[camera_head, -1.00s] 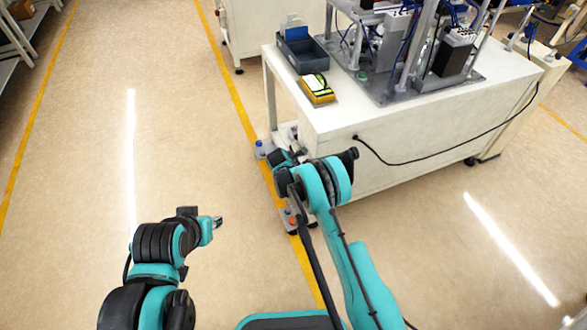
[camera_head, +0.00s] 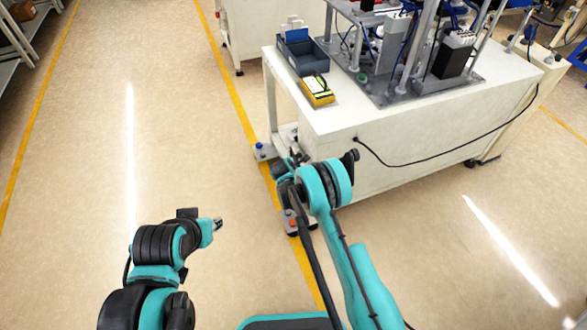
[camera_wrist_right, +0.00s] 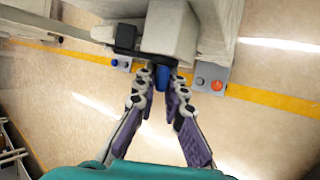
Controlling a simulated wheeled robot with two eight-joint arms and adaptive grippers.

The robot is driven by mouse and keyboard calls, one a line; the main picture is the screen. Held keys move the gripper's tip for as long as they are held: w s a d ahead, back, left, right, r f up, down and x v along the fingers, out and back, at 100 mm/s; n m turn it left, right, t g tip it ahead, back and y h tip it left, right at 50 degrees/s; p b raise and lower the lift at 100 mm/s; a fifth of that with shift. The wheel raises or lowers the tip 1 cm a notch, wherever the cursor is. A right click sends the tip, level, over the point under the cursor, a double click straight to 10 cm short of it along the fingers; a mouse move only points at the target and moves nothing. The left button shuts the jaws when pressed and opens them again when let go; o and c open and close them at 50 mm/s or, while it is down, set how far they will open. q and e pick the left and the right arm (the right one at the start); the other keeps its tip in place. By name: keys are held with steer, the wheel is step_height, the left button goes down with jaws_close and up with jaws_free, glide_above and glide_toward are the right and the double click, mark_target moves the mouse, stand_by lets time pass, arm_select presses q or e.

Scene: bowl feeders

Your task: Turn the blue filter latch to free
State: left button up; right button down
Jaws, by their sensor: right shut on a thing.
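The blue filter latch (camera_wrist_right: 162,79) shows in the right wrist view as a small blue piece under a pale housing (camera_wrist_right: 168,33). My right gripper (camera_wrist_right: 163,76) has its two purple-padded fingers on either side of the latch and is shut on it. The fingertips partly hide the latch. In the head view my right wrist is beside the left end of the white bench, and its own arm hides the latch and fingertips. My left gripper (camera_head: 217,223) is over open floor, well away from the bench. Its fingers are too small to judge.
A black cable (camera_head: 440,155) hangs along the bench. Floor on the left is clear.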

steer(key=t, duration=0.2)
steer(key=m+t+y, duration=0.1)
steer(key=t, duration=0.2)
steer(key=shift+s+d+f, duration=0.1)
steer(key=shift+s+f, duration=0.05)
steer(key=shift+f, duration=0.05)
stand_by(0.4)
steer(key=c, duration=1.6)
jaws_free()
